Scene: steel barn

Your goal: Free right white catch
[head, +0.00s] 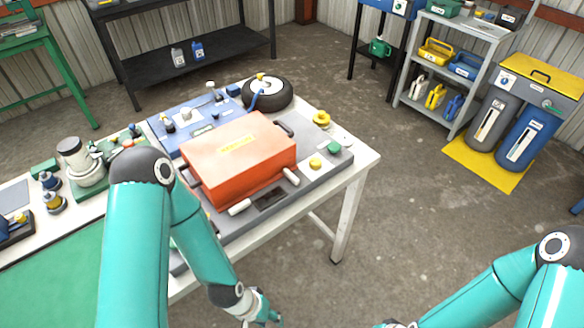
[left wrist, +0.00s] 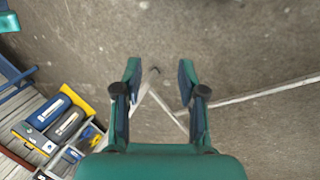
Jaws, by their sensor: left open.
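An orange case (head: 240,155) lies on a grey board on the white table. Its front side has two white catches: the right white catch (head: 291,176) near the right front corner and the left white catch (head: 239,207) further left. Both stick out from the case. My left gripper (head: 262,319) is at the bottom edge of the head view, in front of the table and apart from the case. In the left wrist view my left gripper (left wrist: 160,85) is open and empty above the floor. My right arm is at lower right; its gripper is cut off.
The table (head: 362,162) also carries a blue panel (head: 190,122), a black wheel (head: 268,94), yellow knobs (head: 316,164) and a green button (head: 334,148). Shelves and grey and blue bins (head: 530,128) stand at the back right. The floor right of the table is clear.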

